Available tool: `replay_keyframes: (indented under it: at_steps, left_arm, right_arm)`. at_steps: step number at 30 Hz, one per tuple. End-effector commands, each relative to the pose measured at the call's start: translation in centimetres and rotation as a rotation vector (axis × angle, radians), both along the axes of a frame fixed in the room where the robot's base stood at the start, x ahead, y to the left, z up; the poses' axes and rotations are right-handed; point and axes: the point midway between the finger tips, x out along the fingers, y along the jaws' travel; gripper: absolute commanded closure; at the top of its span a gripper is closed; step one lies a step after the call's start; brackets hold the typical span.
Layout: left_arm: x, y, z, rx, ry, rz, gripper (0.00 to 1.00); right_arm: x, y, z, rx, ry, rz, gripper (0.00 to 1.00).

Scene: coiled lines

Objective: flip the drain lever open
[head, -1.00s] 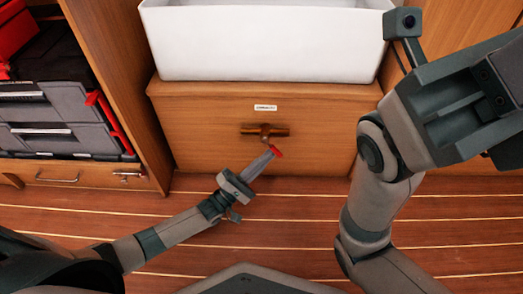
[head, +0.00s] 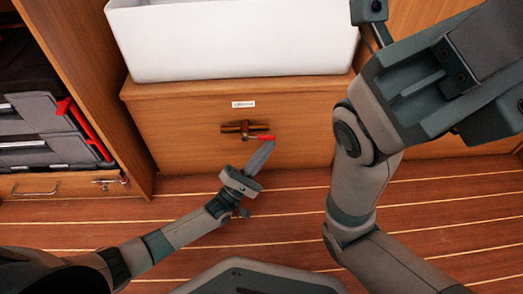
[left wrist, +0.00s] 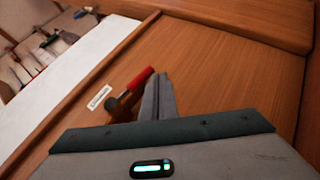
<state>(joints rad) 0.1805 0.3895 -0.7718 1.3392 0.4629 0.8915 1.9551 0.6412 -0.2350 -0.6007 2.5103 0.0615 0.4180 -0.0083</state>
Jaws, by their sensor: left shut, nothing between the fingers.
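The drain lever has a red handle (head: 266,138) on a copper-coloured valve pipe (head: 233,127), mounted on the wooden front below a white basin. The handle points right, nearly along the pipe. My left gripper (head: 269,147) is shut and empty, its fingertips just below the handle, touching or very close to it. In the left wrist view the red handle (left wrist: 141,78) stands just left of the shut fingers (left wrist: 158,84), and part of the dark valve body shows below it. My right arm fills the right side of the head view; its fingers are out of frame.
The white basin (head: 230,45) stands on the wooden cabinet front (head: 180,150) above the valve. A small white label (head: 243,104) sits over the pipe. Grey cases (head: 45,125) are in a shelf at left. The plank floor (head: 300,205) is clear.

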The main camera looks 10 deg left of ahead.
Motion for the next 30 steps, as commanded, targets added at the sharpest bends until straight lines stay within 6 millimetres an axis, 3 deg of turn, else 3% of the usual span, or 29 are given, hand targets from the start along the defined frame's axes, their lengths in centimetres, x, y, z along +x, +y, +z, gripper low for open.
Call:
replay_keyframes:
  at_steps: [10,30]
  left_arm:
    - [0.17,-0.52,0.76,0.002,-0.002,0.000,1.00]
    - [-0.39,-0.13,0.35,0.002,0.001,0.001,1.00]
  right_arm:
    - [0.20,0.04,0.13,0.001,0.010,0.001,0.69]
    - [0.25,0.13,0.35,-0.005,0.009,-0.004,0.69]
